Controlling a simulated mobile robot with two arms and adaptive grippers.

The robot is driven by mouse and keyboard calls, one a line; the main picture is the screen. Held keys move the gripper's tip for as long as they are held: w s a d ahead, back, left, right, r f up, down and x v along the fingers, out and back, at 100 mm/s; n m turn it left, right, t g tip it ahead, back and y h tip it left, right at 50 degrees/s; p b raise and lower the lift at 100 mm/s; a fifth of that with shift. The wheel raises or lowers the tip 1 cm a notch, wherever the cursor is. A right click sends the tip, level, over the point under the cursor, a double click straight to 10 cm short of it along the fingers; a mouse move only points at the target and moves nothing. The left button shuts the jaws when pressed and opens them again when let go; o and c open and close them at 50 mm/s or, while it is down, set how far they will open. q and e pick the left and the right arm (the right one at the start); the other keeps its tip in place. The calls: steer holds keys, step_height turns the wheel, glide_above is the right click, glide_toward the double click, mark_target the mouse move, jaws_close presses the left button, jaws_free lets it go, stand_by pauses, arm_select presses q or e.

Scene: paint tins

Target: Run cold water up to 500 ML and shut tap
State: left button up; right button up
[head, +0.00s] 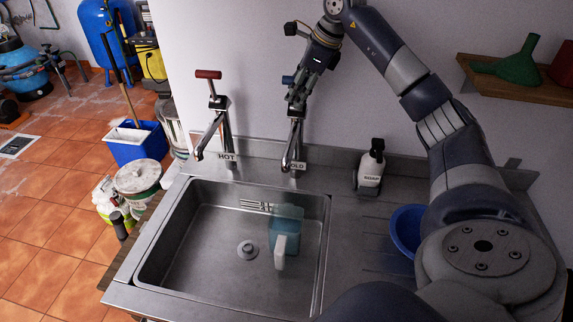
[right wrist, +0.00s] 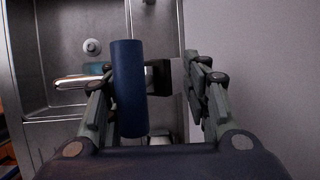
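The cold tap (head: 296,130) has a blue handle (head: 288,79) at its top, and its spout points over the sink. My right gripper (head: 301,85) is at this handle. In the right wrist view the blue handle (right wrist: 128,90) stands between the open fingers, close to the left finger, with a clear gap to the right one. A translucent blue jug (head: 287,222) with a white handle stands in the sink below the cold spout. I see no water stream, and the jug's level and marks cannot be read. My left gripper is out of view.
The hot tap (head: 221,125) with a red handle stands left of the cold one. The steel sink (head: 180,240) is otherwise empty. A soap bottle (head: 371,165) and a blue bowl (head: 406,228) are on the counter to the right. A shelf (head: 530,90) is on the wall.

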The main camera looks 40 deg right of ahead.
steer(key=shift+s+a, duration=0.15)
steer(key=shift+a, duration=0.15)
steer(key=shift+s+d+f, duration=0.1)
steer(key=shift+s, duration=0.05)
steer(key=shift+s+d+b, duration=0.25)
steer(key=shift+b, duration=0.05)
steer(key=s+d+b, duration=0.1)
steer(key=s, duration=0.1)
steer(key=s+d, duration=0.2)
steer(key=shift+s+d+b, duration=0.3)
steer(key=shift+s+b, duration=0.05)
steer(key=shift+b, duration=0.05)
